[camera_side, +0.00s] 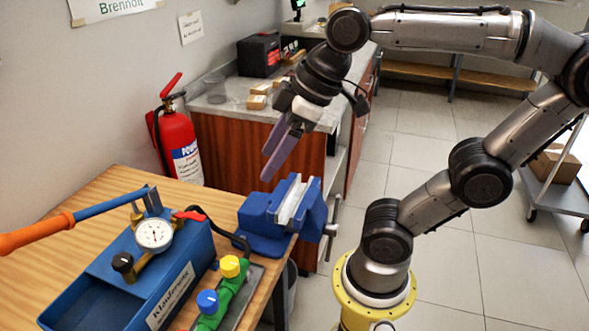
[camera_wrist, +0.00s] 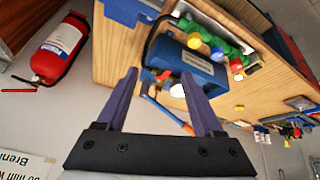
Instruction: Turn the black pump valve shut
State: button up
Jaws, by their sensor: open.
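The blue test pump (camera_side: 185,275) stands on the wooden bench, with a round white gauge (camera_side: 154,234) on top. The black valve knob (camera_side: 122,262) sits on a brass fitting to the left of and below the gauge. How far the valve is turned cannot be told. My gripper (camera_side: 272,158) is open and empty, in the air above the blue vise, well apart from the valve and to its right. In the wrist view the purple fingers (camera_wrist: 160,76) stand spread, with the pump (camera_wrist: 182,55) beyond them. The black knob cannot be made out there.
The pump's blue lever has an orange grip (camera_side: 36,236) sticking out left. A red lever (camera_side: 190,215) and black hose are beside the gauge. A blue vise (camera_side: 262,222) and a green manifold (camera_side: 232,290) with yellow and blue knobs stand to the right. A fire extinguisher (camera_side: 178,140) is behind.

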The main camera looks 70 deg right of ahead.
jog(key=s+f, duration=0.1)
jog(key=s+d+f+m, duration=0.1)
jog(key=s+f+m, duration=0.1)
jog(key=f, duration=0.1)
jog(key=shift+d+h, duration=0.4)
jog(key=shift+s+d+f+m, duration=0.2)
jog(key=shift+s+f+m, duration=0.05)
jog(key=shift+f+m, duration=0.4)
jog(key=shift+s+d+f+m, duration=0.2)
jog(key=shift+f+m, duration=0.35)
jog(key=shift+m, duration=0.1)
dwell(0.6)
